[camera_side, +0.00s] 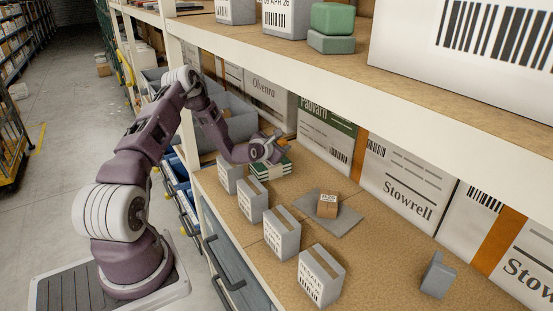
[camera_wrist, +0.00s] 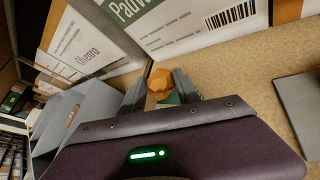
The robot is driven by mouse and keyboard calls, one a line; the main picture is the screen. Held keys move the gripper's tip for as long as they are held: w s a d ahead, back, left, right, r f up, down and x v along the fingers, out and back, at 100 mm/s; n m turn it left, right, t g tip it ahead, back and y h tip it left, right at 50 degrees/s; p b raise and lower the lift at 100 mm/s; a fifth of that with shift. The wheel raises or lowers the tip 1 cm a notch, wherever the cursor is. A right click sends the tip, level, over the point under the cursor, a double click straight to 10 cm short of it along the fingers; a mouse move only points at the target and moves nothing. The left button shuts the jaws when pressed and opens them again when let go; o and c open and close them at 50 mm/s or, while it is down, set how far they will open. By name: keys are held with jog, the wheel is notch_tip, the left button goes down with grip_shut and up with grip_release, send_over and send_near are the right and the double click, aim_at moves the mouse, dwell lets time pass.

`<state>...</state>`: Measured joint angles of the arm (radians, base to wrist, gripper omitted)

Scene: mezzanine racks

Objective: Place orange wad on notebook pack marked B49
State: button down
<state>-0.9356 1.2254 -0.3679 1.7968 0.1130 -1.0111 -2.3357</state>
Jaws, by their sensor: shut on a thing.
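My gripper (camera_side: 277,148) is shut on the orange wad (camera_wrist: 159,82), which sits between the two grey fingers in the wrist view. In the side view the gripper mostly hides the wad. A stack of green and white notebooks (camera_side: 268,172) lies on the shelf right below my gripper. A green corner of it (camera_wrist: 173,98) shows under the wad in the wrist view. I cannot tell whether the wad touches the stack. No B49 mark is readable.
Several grey boxes (camera_side: 283,233) stand in a row along the shelf's front edge. A small brown box (camera_side: 327,205) sits on a grey mat (camera_side: 346,219). A grey block (camera_side: 437,276) stands at the right. Large white cartons (camera_side: 395,180) line the back, under an upper shelf (camera_side: 300,61).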

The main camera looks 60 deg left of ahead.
aim_at(281, 141)
notch_tip(281, 141, down, 5)
dwell(0.3)
jog(key=c, duration=0.9)
grip_release()
jog(key=shift+f, duration=0.1)
jog(key=shift+o, duration=0.2)
jog(key=shift+r, duration=0.2)
jog(key=r, duration=0.2)
jog(key=s+d+r, duration=0.1)
jog(key=r, duration=0.1)
jog(key=s+r, duration=0.1)
jog(key=r, duration=0.2)
jog(key=shift+s+d, duration=0.2)
jog(key=shift+d, duration=0.1)
jog(key=shift+r, duration=0.5)
